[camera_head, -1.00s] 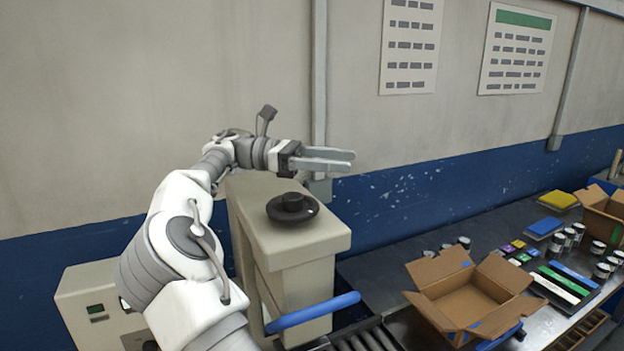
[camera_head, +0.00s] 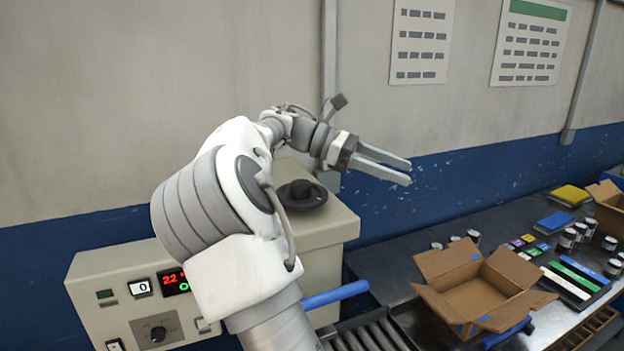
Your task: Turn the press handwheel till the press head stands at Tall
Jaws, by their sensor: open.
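The press is a beige housing (camera_head: 325,222) with a dark round handwheel (camera_head: 303,194) lying flat on its top. The wheel has a black knob or hub in its middle. My gripper (camera_head: 397,172) is open and empty, above and to the right of the handwheel, apart from it, with its fingers pointing right and slightly down. My arm passes in front of the press and hides its left side. I cannot see a Tall mark or where the press head stands.
A control box (camera_head: 140,300) with a red display and a dial stands at left. A blue bar (camera_head: 335,295) sits at the press front above rollers. An open carton (camera_head: 480,290) and several small jars and blocks lie on the dark bench (camera_head: 400,262) at right.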

